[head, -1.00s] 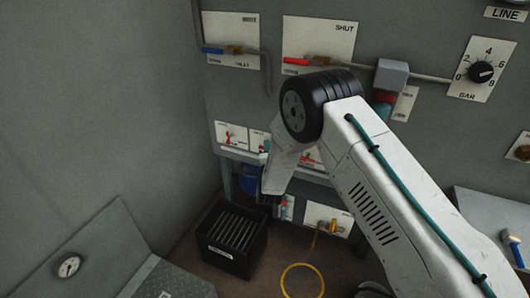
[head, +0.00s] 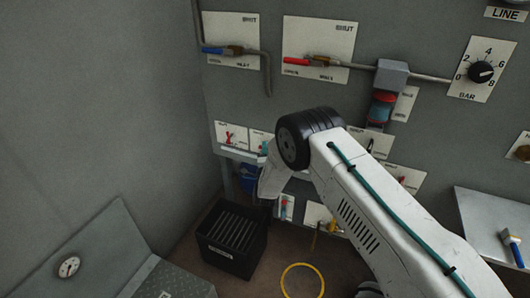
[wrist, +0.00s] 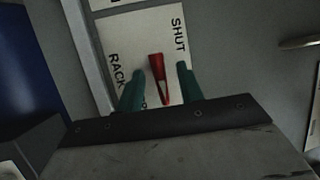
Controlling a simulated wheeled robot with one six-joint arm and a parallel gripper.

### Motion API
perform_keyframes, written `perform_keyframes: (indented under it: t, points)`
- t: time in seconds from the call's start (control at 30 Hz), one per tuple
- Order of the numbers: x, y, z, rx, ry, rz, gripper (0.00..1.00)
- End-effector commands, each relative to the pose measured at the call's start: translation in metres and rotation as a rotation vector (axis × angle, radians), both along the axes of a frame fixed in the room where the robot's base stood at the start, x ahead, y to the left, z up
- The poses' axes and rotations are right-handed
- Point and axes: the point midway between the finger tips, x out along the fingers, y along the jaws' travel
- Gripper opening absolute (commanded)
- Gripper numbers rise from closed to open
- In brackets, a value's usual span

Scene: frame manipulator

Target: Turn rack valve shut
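In the wrist view, a white plate (wrist: 137,35) carries the words RACK and SHUT. A red valve handle (wrist: 157,66) stands out from it, with its length running up and down the picture. SHUT is printed to its upper right and RACK to its lower left. My gripper (wrist: 160,69) is open, with one teal finger on each side of the handle. Gaps show between the handle and both fingers, so it is not gripped. In the head view my gripper's fingers are hidden behind my arm, low on the panel, and I cannot make out this handle clearly.
A black slotted crate (head: 232,263) stands on the floor at the lower left. A blue container (head: 248,180) is behind my wrist. A yellow ring (head: 302,266) lies on the floor. Other valve plates (head: 318,48) and a grey bench (head: 493,222) are around the panel.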

Motion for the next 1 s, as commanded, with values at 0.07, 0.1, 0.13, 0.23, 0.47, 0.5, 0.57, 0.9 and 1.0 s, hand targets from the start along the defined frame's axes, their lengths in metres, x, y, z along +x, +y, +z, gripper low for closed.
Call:
perform_keyframes:
  t: [0.07,0.1,0.13,0.23,0.47,0.5,0.57,0.9,1.0]
  points:
    - [0.0005,0.0000,0.0000,0.000,0.000,0.000,0.37]
    - [0.0004,0.0000,0.0000,0.000,0.000,0.000,0.37]
    - [0.0003,0.0001,-0.0001,0.000,0.000,0.000,0.37]
    - [0.0002,0.0001,-0.0001,0.000,0.001,0.000,0.26]
    - [0.0001,0.0001,0.0000,0.000,0.001,0.001,0.00]
    - [0.0001,0.0001,0.0000,-0.001,0.001,0.001,0.00]
    - [0.0001,0.0001,0.0000,-0.005,0.003,0.001,0.00]
    - [0.0002,-0.0002,0.0012,-0.125,0.047,0.001,0.00]
    - [0.0001,-0.0004,0.0021,-0.196,0.073,0.001,0.00]
